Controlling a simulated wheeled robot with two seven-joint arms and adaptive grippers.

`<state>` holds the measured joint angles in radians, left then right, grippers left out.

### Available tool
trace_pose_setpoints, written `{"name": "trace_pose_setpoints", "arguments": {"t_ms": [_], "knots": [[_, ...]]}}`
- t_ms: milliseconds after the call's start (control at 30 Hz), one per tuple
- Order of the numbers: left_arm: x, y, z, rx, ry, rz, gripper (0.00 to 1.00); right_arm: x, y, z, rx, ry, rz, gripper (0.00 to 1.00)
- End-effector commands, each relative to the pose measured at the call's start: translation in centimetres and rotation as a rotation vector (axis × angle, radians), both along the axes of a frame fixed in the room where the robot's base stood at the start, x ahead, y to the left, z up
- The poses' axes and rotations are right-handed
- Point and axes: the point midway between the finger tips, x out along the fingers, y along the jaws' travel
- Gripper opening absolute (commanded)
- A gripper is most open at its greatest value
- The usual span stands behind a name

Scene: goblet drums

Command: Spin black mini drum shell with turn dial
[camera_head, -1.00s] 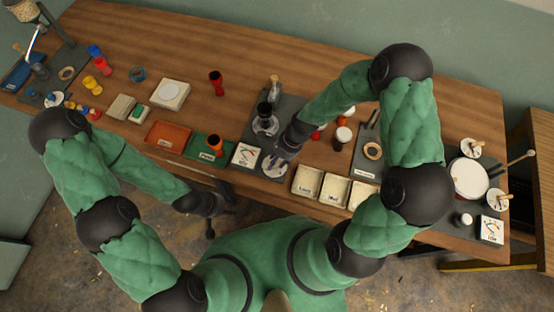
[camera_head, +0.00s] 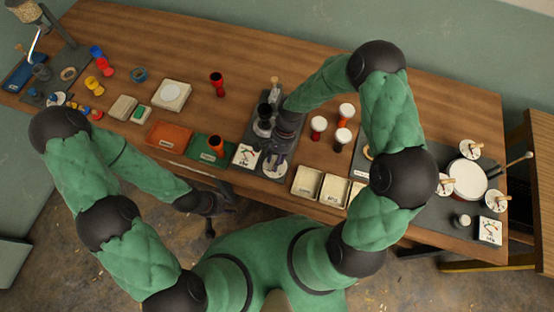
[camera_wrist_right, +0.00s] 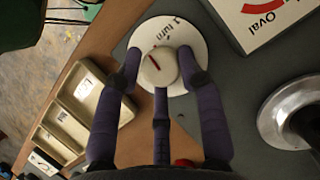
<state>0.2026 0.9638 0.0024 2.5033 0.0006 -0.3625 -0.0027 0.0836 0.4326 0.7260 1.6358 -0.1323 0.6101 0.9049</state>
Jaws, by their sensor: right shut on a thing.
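The turn dial shows in the right wrist view as a round pale knob (camera_wrist_right: 158,66) with a red line, on a white disc (camera_wrist_right: 187,39) marked "1 turn". My right gripper (camera_wrist_right: 159,78) has its fingers around the knob and is shut on it. In the head view my right gripper (camera_head: 277,157) is over the dial's disc (camera_head: 275,169). The black mini drum shell (camera_head: 264,112) stands upright in a metal holder behind the dial, on the same dark board. In the wrist view part of the holder (camera_wrist_right: 296,108) shows at right. My left gripper (camera_head: 222,197) hangs off the table's front edge, its fingers unclear.
A card with a red arc, reading "Oval" (camera_wrist_right: 262,12), lies beside the dial. Cream trays (camera_head: 307,182) stand to the right, and green (camera_head: 199,154) and orange (camera_head: 169,134) trays to the left. Several white-topped drums (camera_head: 343,136) stand right of the board.

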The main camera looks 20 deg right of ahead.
Motion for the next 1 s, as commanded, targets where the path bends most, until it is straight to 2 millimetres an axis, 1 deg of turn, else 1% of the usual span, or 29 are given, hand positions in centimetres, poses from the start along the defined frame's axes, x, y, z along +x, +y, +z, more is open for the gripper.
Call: {"name": "trace_pose_setpoints", "arguments": {"t_ms": [33, 700, 1000], "knots": [[0.0, 0.0, 0.0, 0.0, 0.0, 0.0, 0.4, 0.4, 0.3, 0.2, 0.002, -0.009, 0.042, 0.06], [0.0, 0.0, -0.9, 0.0, 0.0, 0.0, 0.4, 0.2, 0.6, 0.2, 0.003, -0.002, 0.673, 0.04], [0.0, 0.0, -1.2, 0.0, 0.0, 0.0, 0.4, 0.0, 0.7, 0.1, 0.004, 0.002, 0.885, 0.04]]}}
